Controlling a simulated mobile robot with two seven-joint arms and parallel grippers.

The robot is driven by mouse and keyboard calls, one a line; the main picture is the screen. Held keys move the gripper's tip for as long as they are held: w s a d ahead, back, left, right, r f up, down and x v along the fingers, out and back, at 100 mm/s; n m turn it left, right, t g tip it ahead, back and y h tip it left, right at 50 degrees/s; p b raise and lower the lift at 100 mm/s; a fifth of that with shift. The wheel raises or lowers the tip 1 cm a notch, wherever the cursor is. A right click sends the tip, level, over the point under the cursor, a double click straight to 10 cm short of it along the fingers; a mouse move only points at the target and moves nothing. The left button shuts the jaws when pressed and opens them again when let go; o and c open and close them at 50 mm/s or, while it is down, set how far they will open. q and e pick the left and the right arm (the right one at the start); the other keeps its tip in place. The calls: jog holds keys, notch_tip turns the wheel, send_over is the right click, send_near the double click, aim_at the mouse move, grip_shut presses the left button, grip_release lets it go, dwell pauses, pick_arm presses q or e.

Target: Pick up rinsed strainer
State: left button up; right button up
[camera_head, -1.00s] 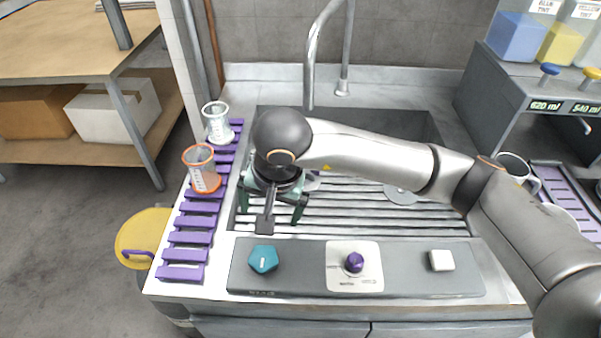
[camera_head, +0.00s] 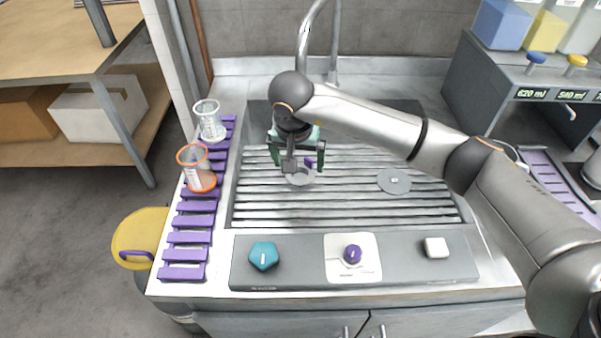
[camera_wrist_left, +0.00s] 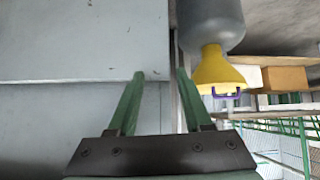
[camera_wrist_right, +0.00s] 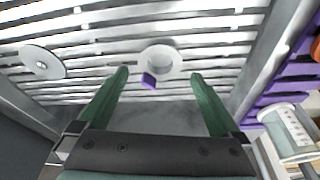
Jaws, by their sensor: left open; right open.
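A small round grey strainer with a purple tab lies on the slatted rack in the sink; it shows in the head view (camera_head: 299,179), partly hidden by my right gripper, and in the right wrist view (camera_wrist_right: 161,58). My right gripper (camera_head: 297,162) is over the sink, pointing down, open and empty. In the right wrist view, the strainer lies just beyond and between the fingertips (camera_wrist_right: 160,75), apart from both. My left gripper (camera_wrist_left: 159,75) is open and empty in the left wrist view, in front of a grey panel; it is not in the head view.
A flat grey disc (camera_head: 394,181) lies on the slats to the right. A clear cup (camera_head: 210,122) and an orange-rimmed cup (camera_head: 197,170) stand on the purple rack (camera_head: 188,237) at left. The faucet (camera_head: 304,45) rises behind. A control panel (camera_head: 300,270) lies in front.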

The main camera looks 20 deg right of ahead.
aim_at(300, 174)
jog(key=shift+x, duration=2.55)
jog(key=shift+w, duration=0.1)
jog(key=shift+c, duration=0.4)
